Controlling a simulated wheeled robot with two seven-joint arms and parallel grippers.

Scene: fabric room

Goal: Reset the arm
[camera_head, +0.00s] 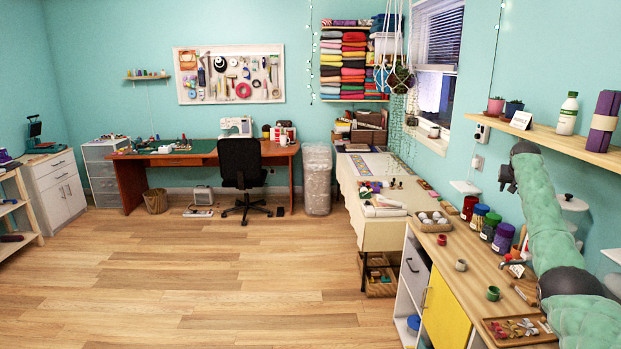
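My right arm, padded in green, comes in from the lower right corner and reaches up over the wooden counter (462,248) at the right. Its far end is a dark joint with a small black part (507,178) sticking out to the left, near the wall. I cannot make out gripper fingers on it, nor anything held. My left arm and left gripper are out of view.
The counter under my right arm bears jars (503,238), small pots (493,293) and a wooden tray (550,337). A wall shelf (560,142) is close beside the arm. A black chair (241,165) stands by a desk. The wooden floor (200,280) is clear.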

